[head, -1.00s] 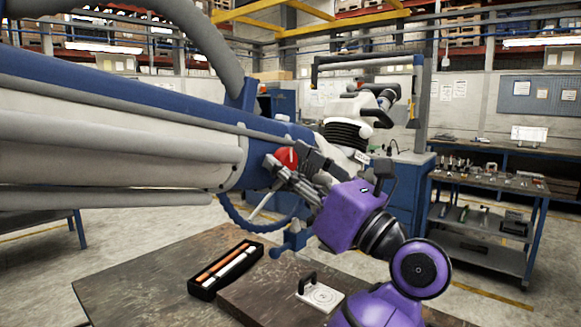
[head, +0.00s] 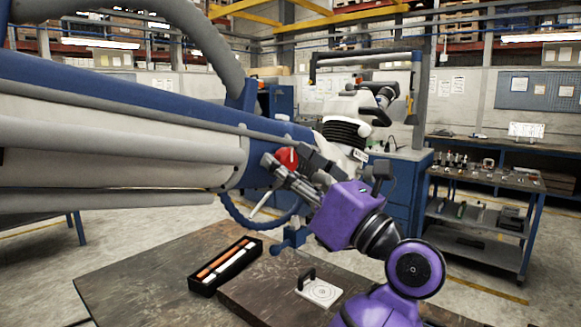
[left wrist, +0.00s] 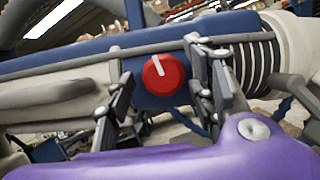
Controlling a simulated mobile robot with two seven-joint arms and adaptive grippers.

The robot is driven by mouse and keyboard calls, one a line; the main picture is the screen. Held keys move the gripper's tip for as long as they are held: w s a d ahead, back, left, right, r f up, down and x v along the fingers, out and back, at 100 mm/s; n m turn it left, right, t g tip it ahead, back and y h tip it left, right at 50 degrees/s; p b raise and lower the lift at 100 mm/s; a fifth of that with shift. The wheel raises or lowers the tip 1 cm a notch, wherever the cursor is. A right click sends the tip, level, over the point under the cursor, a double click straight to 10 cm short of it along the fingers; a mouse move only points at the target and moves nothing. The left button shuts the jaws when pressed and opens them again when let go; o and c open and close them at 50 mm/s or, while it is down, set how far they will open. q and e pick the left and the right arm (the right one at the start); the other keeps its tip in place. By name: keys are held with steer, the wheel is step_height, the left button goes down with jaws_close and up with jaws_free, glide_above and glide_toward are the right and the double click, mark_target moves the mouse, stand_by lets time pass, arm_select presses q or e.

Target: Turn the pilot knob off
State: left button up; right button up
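The pilot knob is a round red knob (head: 287,156) with a white mark, on the blue collar of the big white and blue microscope arm (head: 130,130). In the left wrist view the red knob (left wrist: 164,74) shows whole, its white mark pointing up and slightly left. My left gripper (head: 280,168), on my purple arm, is at the knob and partly covers it in the head view. In the left wrist view its fingers (left wrist: 160,98) are spread apart, one on each side of the knob; contact cannot be told. My right gripper is not in view.
A dark bench below holds a black tray (head: 204,286) with orange and white rods and a white plate with a black handle (head: 321,291). A blue handle ring hangs under the collar. A tool cart (head: 470,205) stands at the right.

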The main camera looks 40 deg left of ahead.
arm_select(q)
steer(key=shift+w, duration=0.1)
steer(key=shift+d+f, duration=0.15)
steer(key=shift+d, duration=0.15)
steer(key=v, duration=1.1)
steer(key=shift+d, duration=0.25)
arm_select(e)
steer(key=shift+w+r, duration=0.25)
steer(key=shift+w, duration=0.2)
